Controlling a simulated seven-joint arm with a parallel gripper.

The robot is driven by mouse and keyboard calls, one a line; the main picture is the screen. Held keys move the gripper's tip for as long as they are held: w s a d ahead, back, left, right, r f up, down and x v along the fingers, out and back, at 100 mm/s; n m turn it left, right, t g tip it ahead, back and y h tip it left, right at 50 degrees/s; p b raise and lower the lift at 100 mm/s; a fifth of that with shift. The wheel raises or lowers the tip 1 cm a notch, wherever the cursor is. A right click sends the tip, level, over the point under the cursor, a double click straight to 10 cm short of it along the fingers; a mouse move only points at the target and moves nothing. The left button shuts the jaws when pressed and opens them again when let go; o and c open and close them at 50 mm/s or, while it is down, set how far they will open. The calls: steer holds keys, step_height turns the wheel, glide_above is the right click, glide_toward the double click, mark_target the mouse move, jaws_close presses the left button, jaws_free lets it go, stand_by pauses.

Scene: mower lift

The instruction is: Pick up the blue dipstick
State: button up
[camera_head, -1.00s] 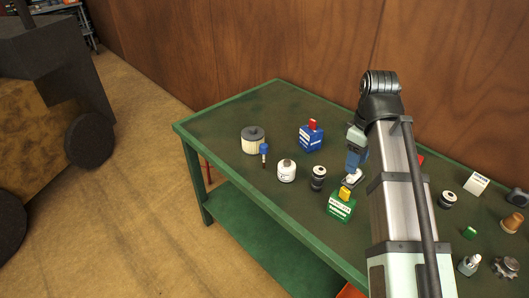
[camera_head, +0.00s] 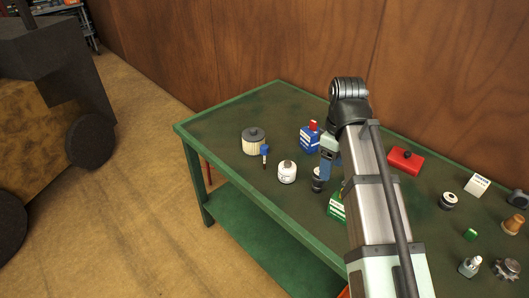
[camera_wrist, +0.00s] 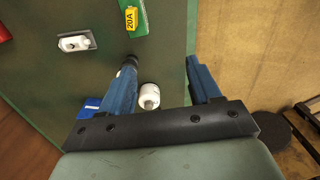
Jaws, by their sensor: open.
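The blue dipstick (camera_head: 265,152) stands upright on the workbench, with a blue cap over a thin dark shaft. In the head view it is just right of the pale round filter and left of the white canister. I cannot make it out in the wrist view. My gripper (camera_head: 324,172) is to the right of the dipstick, above the bench near the black canister. In the wrist view its two blue fingers (camera_wrist: 161,64) are wide apart with nothing held between them.
The green workbench (camera_head: 225,118) bears a pale filter (camera_head: 254,142), a white canister (camera_head: 287,172), a blue bottle (camera_head: 308,140), a black canister (camera_head: 318,184) and a green box (camera_head: 337,207). A red box (camera_head: 406,160) lies farther right. The bench's front-left corner is clear.

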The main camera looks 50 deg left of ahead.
steer(key=s+a+f+n, duration=0.1)
steer(key=s+a+f, duration=0.2)
steer(key=a, duration=0.4)
steer(key=m+t+y, duration=0.2)
steer(key=m+y, duration=0.3)
steer(key=m, duration=0.1)
glide_toward(265, 153)
steer(key=shift+w+x, duration=0.1)
steer(key=shift+x, duration=3.1)
steer(key=shift+w+x, duration=0.15)
steer(key=shift+x, duration=3.1)
steer(key=shift+h, duration=0.3)
steer(key=c, duration=1)
